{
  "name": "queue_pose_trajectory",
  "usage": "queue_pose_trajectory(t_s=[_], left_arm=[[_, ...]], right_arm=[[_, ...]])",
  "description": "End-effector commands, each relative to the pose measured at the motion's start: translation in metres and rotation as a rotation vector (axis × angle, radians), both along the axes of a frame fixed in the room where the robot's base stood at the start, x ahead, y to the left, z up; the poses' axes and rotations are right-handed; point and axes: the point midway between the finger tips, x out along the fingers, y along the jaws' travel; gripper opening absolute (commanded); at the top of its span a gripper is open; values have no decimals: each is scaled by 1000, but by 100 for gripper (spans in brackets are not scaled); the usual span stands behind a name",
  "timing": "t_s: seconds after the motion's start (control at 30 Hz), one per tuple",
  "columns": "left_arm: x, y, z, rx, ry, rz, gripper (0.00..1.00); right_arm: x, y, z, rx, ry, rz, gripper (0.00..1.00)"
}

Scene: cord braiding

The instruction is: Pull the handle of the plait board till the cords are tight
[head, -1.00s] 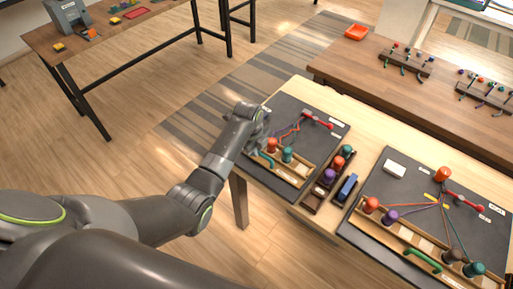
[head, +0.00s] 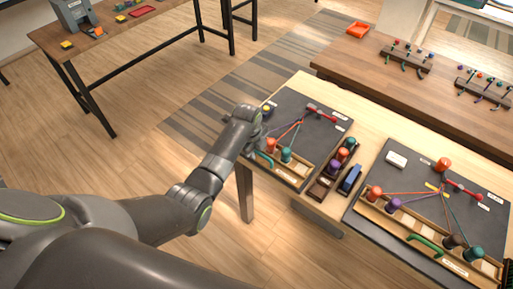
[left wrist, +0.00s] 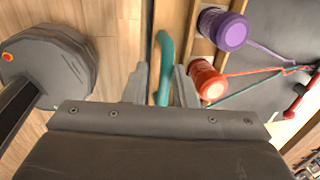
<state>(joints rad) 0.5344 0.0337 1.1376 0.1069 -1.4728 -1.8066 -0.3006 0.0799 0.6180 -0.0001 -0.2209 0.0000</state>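The left plait board (head: 318,135) is a dark panel with a pale wooden rail at its front. Its green handle (head: 265,159) sticks out in front of the rail. My left gripper (left wrist: 163,88) has its fingers on both sides of the green handle, close against it, in the left wrist view. An orange bobbin (left wrist: 206,78) and a purple bobbin (left wrist: 223,30) stand beside it. In the head view a teal bobbin (head: 286,155) shows too. The cords (head: 288,133) run straight from the bobbins to a red clamp (head: 318,109). My right gripper is not visible.
A tray of spare bobbins (head: 323,183) and a blue block (head: 350,179) stand to the right. Beyond is a second board (head: 405,222) with its own green handle (head: 425,245). A brown table (head: 440,110) stands behind. Open floor lies at the left.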

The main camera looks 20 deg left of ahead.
Motion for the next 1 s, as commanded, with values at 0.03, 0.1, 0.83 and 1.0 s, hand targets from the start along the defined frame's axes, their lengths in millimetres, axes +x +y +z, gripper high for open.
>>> queue_pose_trajectory(t_s=[0.03,0.1,0.83,1.0], left_arm=[[-1,0,-2,0,4,1,30],[0,0,-1,-1,1,1,34],[-9,4,62,-2,-12,0,34],[-15,7,98,-2,-13,0,34]], right_arm=[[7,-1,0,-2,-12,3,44],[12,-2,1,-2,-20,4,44],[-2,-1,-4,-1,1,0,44],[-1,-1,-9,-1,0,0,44]])
